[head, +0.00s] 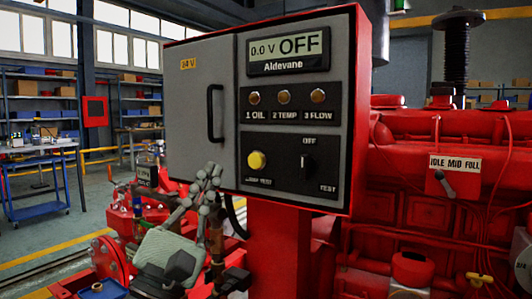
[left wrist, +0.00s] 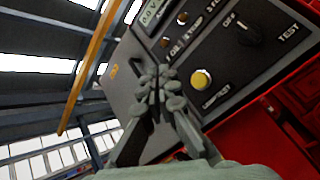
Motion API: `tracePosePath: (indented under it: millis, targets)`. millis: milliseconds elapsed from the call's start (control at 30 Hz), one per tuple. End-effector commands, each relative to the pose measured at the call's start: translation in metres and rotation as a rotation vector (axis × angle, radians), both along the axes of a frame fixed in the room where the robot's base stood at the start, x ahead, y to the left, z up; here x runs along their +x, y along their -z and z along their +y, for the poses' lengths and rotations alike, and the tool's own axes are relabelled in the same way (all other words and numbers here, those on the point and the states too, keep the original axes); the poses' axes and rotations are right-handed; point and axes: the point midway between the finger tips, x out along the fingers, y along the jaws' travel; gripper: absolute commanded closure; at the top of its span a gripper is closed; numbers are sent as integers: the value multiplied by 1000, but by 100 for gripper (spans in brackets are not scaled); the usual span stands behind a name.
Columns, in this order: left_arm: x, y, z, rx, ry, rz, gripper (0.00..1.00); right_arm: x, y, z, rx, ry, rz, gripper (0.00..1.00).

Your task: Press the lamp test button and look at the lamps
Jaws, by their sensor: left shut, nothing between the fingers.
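The yellow lamp test button (head: 257,161) sits at the lower left of the black panel on the red and grey control box. It also shows in the left wrist view (left wrist: 201,80), with its label below it. Above it are three dull amber-brown lamps, 1 OIL (head: 254,98), 2 TEMP (head: 284,97) and 3 FLOW (head: 317,96); none looks brightly lit. My left gripper (head: 210,174) is shut and empty, left of and slightly below the button in the head view, apart from it. In the left wrist view its fingertips (left wrist: 158,78) appear left of the button. My right gripper is not in view.
The display (head: 288,52) reads 0.0 V OFF. A rotary switch (head: 308,163) marked OFF and TEST is right of the button. A black door handle (head: 215,113) stands out on the left. The red engine (head: 440,150) fills the right side.

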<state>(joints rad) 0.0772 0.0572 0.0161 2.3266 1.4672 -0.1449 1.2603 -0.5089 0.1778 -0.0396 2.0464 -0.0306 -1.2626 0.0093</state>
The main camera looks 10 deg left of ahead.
Motion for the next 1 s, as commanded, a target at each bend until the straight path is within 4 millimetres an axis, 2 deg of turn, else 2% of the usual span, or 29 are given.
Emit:
tracePosePath:
  millis: [533, 833, 1000]
  targets:
    - [5, 0, -2, -3, 4, 0, 100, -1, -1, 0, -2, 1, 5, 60]
    - [42, 0, -15, -3, 4, -1, 100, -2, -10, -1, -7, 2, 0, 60]
    - [63, 1, -23, -2, 4, 0, 100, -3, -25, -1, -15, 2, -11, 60]
